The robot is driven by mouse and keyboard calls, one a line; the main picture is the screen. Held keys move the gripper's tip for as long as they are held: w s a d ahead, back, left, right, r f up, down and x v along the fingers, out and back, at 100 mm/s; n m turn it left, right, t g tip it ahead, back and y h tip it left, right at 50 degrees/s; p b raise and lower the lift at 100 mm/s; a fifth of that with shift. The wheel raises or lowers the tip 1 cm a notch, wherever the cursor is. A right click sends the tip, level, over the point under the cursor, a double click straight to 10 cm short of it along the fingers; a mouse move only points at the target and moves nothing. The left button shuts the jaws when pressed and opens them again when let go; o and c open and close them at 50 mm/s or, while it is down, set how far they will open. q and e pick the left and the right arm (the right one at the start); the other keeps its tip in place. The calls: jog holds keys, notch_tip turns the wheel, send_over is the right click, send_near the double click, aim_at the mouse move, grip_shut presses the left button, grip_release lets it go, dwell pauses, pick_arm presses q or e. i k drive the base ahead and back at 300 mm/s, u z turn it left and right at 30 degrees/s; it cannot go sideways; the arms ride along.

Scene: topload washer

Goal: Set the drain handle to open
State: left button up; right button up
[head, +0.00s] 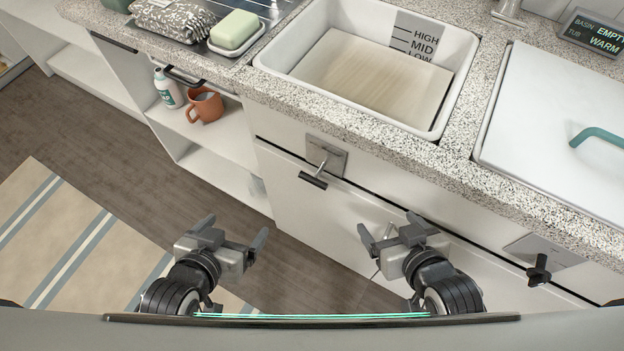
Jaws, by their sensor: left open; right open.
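A dark T-shaped handle (313,180) sticks out from a grey plate (327,156) on the white front below the white basin (268,62). A second dark knob-like handle (539,270) sits on a grey plate at the right, below the white lid. No readable label shows which one is the drain handle, or its setting. My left gripper (232,231) is open and empty, in front of the cabinet, below and left of the T-shaped handle. My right gripper (389,228) is open and empty, below and right of it. Neither touches a handle.
A speckled countertop (370,128) overhangs the front. A white lid (555,110) with a teal handle is at right. A display (597,35) reads basin empty, tub warm. An orange mug (205,106) and a bottle (168,90) stand on an open shelf.

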aim_at(313, 181)
jog(key=u, duration=0.25)
jog(key=k, duration=1.05)
jog(key=u, duration=1.05)
jog(key=i, duration=0.55)
jog(key=z, duration=0.75)
jog(key=i, duration=0.4)
jog(key=z, duration=0.4)
